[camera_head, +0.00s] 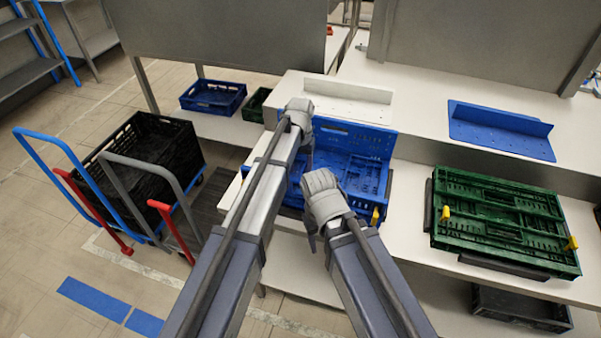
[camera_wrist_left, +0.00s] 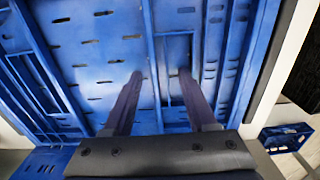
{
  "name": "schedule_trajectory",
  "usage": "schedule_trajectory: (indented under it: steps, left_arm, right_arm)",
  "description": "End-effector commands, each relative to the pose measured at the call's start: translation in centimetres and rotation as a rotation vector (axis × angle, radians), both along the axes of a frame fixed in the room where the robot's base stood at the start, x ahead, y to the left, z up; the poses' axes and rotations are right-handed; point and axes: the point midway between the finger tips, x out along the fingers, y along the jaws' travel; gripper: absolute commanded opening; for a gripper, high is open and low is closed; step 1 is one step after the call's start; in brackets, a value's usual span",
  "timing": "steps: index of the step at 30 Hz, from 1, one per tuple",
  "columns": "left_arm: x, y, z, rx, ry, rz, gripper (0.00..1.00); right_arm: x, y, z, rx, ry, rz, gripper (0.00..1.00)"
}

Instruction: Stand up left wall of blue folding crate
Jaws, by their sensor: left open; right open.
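The blue folding crate (camera_head: 372,178) is on the white table in the head view, partly hidden by my arms. Its far wall (camera_head: 358,137) stands upright. My left arm covers its left side, so I cannot tell there how the left wall lies. In the left wrist view, slotted blue panels of the crate (camera_wrist_left: 95,60) fill most of the picture. My left gripper (camera_wrist_left: 160,76) is open in front of a panel with nothing between its fingers; contact is unclear. My right gripper (camera_head: 312,240) is open and empty at the crate's near side.
A green folded crate (camera_head: 505,218) with yellow latches sits on the right. A blue angled bracket (camera_head: 500,130) stands on the back table. A blue crate (camera_head: 213,97) and black crate on a trolley (camera_head: 150,160) are at left. A black crate (camera_head: 520,307) sits low right.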

Motion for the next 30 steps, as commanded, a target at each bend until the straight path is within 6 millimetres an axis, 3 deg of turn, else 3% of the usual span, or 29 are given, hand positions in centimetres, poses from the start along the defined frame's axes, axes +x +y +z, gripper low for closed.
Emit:
schedule_trajectory:
  steps: [7, 22, 30]
  left_arm:
    - [0.0, 0.0, -0.02, 0.0, 0.0, 0.0, 0.57]
    - [0.0, 0.0, -0.03, 0.0, 0.0, 0.0, 0.02]
    - [0.0, 0.0, -0.03, 0.0, 0.0, 0.0, 0.0]
  right_arm:
    - [0.0, 0.0, -0.02, 0.0, 0.0, 0.0, 0.57]
    - [0.0, 0.0, -0.03, 0.0, 0.0, 0.0, 0.57]
    - [0.0, 0.0, -0.03, 0.0, 0.0, 0.0, 0.57]
